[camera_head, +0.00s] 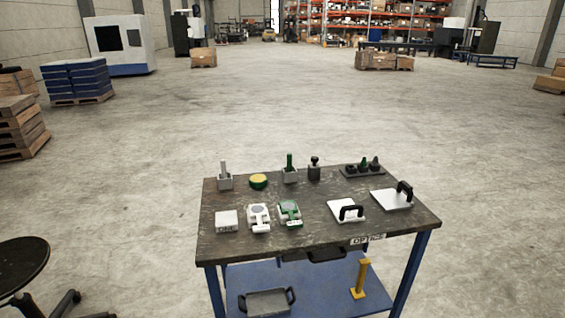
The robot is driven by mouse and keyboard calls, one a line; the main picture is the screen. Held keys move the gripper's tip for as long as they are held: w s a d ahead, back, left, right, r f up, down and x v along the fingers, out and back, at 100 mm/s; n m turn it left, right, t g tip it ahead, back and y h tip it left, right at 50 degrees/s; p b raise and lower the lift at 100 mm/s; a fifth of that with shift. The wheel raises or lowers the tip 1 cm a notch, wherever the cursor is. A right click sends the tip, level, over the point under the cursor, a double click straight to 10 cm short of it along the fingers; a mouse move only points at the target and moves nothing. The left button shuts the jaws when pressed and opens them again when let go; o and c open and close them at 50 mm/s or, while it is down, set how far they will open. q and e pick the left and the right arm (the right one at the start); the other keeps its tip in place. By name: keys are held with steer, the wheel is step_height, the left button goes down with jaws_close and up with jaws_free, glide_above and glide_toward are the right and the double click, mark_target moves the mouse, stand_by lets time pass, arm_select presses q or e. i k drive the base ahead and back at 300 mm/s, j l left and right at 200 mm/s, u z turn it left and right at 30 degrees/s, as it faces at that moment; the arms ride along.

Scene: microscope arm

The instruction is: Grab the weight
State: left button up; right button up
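A small dark object with a knobbed top (314,171) stands upright at the back of the workbench top, right of the middle; by its shape it looks like the weight. Nothing touches it. A dark holder (350,174) with several dark and green knobbed pieces stands to its right, and these are too small to identify surely. Neither of my grippers is in view.
The dark bench top (300,248) also holds a green-handled block (290,175), a yellow-topped disc (258,181), a white box (226,221) and two black-handled plates. A tray (266,303) and yellow stand (359,280) are below. A black stool (20,262) stands left.

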mark_target(313, 168)
steer(key=i+j+u, duration=0.15)
steer(key=i+u, duration=0.25)
steer(key=i, duration=0.25)
steer(key=i+u, duration=0.35)
steer(key=i, duration=0.3)
